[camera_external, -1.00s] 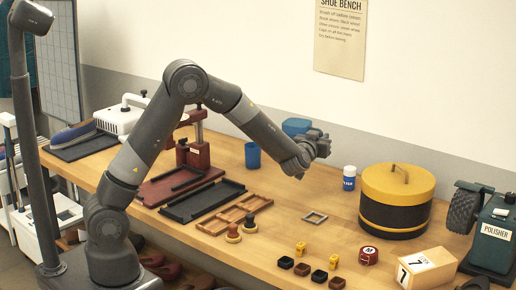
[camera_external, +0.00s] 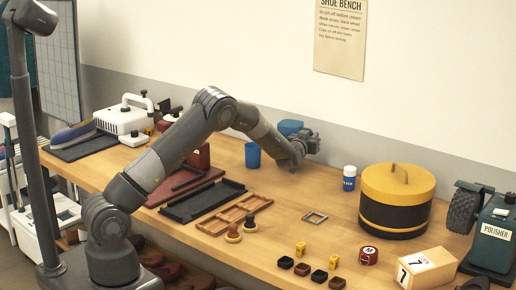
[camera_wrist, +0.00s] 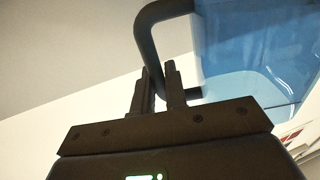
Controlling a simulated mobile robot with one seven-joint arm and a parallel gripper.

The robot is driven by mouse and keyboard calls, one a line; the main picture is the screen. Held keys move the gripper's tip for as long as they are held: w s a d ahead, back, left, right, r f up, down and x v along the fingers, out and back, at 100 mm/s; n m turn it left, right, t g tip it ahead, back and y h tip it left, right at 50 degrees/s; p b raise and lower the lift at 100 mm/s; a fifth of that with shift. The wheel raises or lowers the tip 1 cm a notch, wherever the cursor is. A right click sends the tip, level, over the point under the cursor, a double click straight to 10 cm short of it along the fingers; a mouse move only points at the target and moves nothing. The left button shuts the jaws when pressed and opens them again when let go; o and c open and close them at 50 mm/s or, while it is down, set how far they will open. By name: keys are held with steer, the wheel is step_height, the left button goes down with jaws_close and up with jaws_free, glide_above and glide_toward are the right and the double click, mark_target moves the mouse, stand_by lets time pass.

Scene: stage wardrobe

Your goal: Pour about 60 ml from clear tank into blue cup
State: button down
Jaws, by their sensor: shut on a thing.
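My gripper (camera_wrist: 160,85) is shut on the dark curved handle (camera_wrist: 146,30) of the clear tank (camera_wrist: 235,50), which looks blue and see-through in the wrist view. In the external view the tank (camera_external: 290,127) shows as a blue block partly behind my wrist, and my gripper (camera_external: 313,143) is at its right. The blue cup (camera_external: 252,155) stands upright on the bench, to the left of and in front of the tank. The cup's inside and the liquid level are hard to make out. I cannot tell whether the tank touches the bench.
A white-capped blue bottle (camera_external: 349,178) and a yellow-and-black drum (camera_external: 397,200) stand to the right. A black tray (camera_external: 202,202) and a wooden tray (camera_external: 232,214) lie in front of the cup. A grey square frame (camera_external: 315,217) lies on mostly clear bench.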

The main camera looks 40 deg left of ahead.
steer(key=shift+w+a+f, duration=0.3)
steer(key=shift+w+a, duration=0.1)
steer(key=shift+a, duration=0.1)
steer(key=shift+w+a+f, duration=0.25)
steer(key=shift+w+a, duration=0.15)
steer(key=shift+a, duration=0.1)
steer(key=shift+s+r, duration=0.1)
